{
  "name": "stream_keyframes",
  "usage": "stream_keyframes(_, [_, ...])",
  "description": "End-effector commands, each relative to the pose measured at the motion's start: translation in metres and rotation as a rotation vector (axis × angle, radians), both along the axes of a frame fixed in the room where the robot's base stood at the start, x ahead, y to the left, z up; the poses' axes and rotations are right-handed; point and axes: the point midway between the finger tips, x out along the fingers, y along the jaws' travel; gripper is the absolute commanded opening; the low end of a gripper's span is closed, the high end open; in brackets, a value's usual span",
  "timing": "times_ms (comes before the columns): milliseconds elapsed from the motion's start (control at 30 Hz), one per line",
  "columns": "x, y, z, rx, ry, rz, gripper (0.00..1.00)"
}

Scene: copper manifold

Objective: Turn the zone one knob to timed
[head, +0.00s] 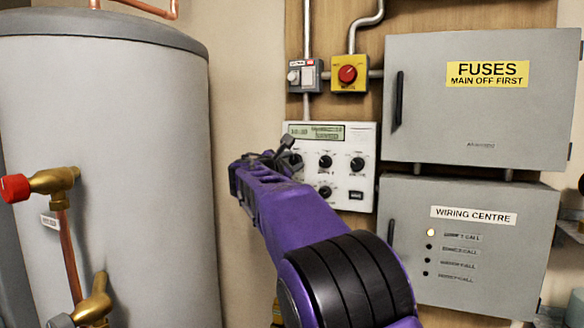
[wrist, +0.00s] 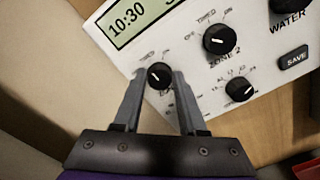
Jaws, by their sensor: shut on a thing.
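The zone one knob (wrist: 159,75) is a small black dial with a white pointer mark, low on the white programmer panel (wrist: 185,92) in the wrist view. Its pointer leans up and left, but I cannot tell exactly which printed setting it meets. My gripper (wrist: 160,78) is shut on this knob, one grey finger on each side. In the head view my gripper (head: 283,155) reaches the left side of the programmer panel (head: 366,136) and hides the zone one knob. The fingers partly cover the zone one label.
The zone 2 knob (wrist: 220,39) is close to the right finger, with another dial (wrist: 240,89) below it. The display (wrist: 133,18) reads 10:30. A grey cylinder (head: 105,180) stands left. The fuse box (head: 430,125) and wiring centre (head: 465,265) are right.

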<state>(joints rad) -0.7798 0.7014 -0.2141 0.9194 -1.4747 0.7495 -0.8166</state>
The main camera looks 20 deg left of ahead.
Motion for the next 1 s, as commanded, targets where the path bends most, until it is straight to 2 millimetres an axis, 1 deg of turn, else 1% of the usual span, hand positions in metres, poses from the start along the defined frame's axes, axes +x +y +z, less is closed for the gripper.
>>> stream_keyframes(233, [-0.0002, 0.0001, -0.0011, 0.072, -0.009, 0.001, 0.0])
stream_keyframes(700, [-0.0001, 0.0, -0.0005, 0.087, -0.012, -0.001, 0.0])
stream_keyframes(733, [-0.0001, 0.0, -0.0005, 0.087, -0.012, -0.001, 0.43])
stream_keyframes(800, [-0.0001, 0.0, -0.0006, 0.087, -0.012, -0.001, 0.55])
stream_keyframes(867, [-0.0001, 0.0, -0.0004, 0.087, -0.012, -0.001, 0.66])
stream_keyframes(900, [-0.0001, 0.0, -0.0004, 0.087, -0.012, -0.001, 0.7])
stream_keyframes(1000, [-0.0001, -0.0001, -0.0003, 0.087, -0.012, -0.001, 0.7])
